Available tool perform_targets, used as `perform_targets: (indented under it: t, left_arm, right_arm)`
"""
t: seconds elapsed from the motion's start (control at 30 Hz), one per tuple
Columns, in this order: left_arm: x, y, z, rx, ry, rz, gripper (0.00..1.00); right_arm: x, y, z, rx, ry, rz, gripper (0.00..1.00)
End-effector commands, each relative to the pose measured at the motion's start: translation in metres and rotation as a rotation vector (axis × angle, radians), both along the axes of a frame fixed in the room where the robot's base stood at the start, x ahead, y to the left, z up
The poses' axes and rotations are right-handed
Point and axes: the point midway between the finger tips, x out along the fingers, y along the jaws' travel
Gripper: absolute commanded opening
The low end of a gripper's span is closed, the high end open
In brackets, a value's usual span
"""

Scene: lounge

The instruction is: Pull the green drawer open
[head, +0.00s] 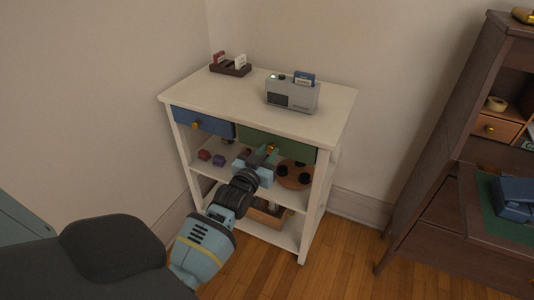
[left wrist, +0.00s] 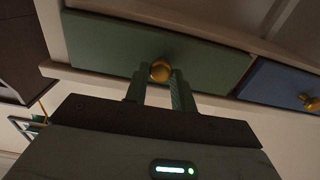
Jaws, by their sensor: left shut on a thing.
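The green drawer (head: 290,149) sits at the right under the white cabinet's top in the head view. Its green front (left wrist: 110,48) fills the upper part of the left wrist view and looks closed, flush with the cabinet. Its round brass knob (left wrist: 160,70) is between the two fingers of my left gripper (left wrist: 159,85), which is shut on it. In the head view my left gripper (head: 268,154) reaches the drawer front from below and partly hides it and the knob. My right gripper is not in view.
A blue drawer (head: 200,122) with a brass knob is left of the green one. A grey device (head: 292,95) and a dark rack (head: 230,69) stand on the white cabinet top (head: 215,93). Shelves below hold small objects. A dark wooden desk (head: 440,200) stands at the right; wood floor lies between.

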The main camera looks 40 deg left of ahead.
Motion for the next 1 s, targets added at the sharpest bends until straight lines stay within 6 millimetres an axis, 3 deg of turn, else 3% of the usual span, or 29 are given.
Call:
perform_targets:
  t: [0.27,0.7,1.0]
  left_arm:
    - [-0.021,-0.005,0.002,-0.001,0.002,0.0,0.0]
    - [-0.114,-0.028,0.003,-0.002,0.003,0.0,0.0]
    - [-0.159,-0.038,0.002,-0.001,0.001,0.0,0.0]
  right_arm:
    - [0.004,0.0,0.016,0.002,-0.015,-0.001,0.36]
    - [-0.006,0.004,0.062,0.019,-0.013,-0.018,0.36]
    - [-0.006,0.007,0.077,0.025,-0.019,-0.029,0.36]
